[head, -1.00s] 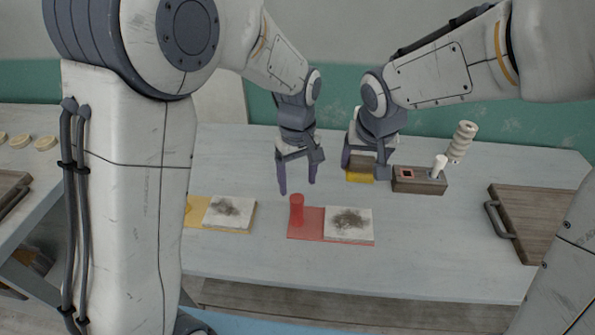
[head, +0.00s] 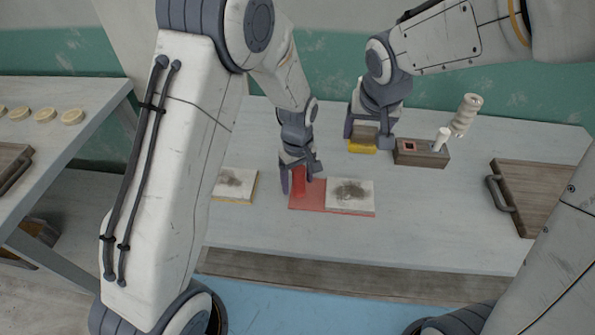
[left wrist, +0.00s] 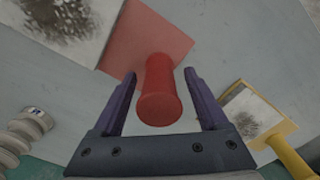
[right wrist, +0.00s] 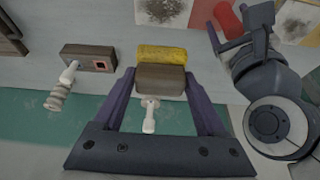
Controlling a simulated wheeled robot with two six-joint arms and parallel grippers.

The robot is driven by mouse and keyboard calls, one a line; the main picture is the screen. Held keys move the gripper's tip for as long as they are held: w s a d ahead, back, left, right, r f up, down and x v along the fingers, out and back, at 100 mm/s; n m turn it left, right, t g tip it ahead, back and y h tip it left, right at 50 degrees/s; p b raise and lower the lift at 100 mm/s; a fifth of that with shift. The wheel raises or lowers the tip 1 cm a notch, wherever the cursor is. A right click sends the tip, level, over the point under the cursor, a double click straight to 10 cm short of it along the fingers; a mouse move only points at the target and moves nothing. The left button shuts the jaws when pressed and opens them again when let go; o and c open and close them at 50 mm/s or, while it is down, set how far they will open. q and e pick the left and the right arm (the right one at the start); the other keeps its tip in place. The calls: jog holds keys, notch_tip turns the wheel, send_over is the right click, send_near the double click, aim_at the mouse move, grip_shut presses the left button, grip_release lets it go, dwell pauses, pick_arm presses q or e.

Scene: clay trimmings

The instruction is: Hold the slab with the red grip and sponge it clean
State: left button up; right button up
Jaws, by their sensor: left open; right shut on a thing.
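A red grip (head: 299,182) stands upright on a red board (head: 309,201), beside a pale slab with a dark smudge (head: 350,196). My left gripper (head: 300,185) is open, with its fingers on either side of the red grip; the left wrist view shows the grip (left wrist: 158,95) between the fingertips with gaps at both sides. My right gripper (head: 369,138) is shut on a sponge block with a brown back and yellow face (head: 362,148), held above the table's back part. The sponge also shows in the right wrist view (right wrist: 161,55).
A second smudged slab (head: 234,184) lies on a yellow board to the left. A wooden block with a red-edged square (head: 421,153) and a ribbed pale roll (head: 466,113) stand at back right. A wooden board with a handle (head: 540,205) lies at far right.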

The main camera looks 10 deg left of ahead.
pick_arm(q)
grip_shut()
dwell(0.9)
